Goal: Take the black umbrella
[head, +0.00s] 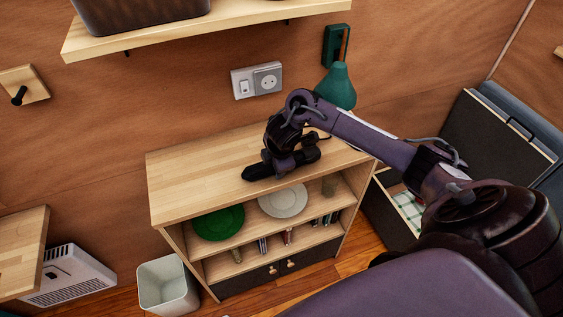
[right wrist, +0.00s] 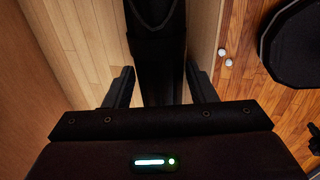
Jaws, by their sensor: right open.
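The black umbrella (head: 262,170) lies folded on the wooden top of the low cabinet (head: 190,180). My right arm reaches to it from the right in the head view, and my right gripper (head: 285,158) is over it, hiding part of it. In the right wrist view the umbrella (right wrist: 158,60) runs lengthwise between the two fingers of the right gripper (right wrist: 162,82). The fingers are open, one on each side, with a visible gap at each side. My left gripper is not in view.
A green lamp (head: 338,86) stands at the cabinet's back right. A green plate (head: 218,222) and a white plate (head: 283,201) are on the shelf below. A wall shelf (head: 230,32) hangs above. A white bin (head: 168,286) stands at left. The cabinet top's left part is clear.

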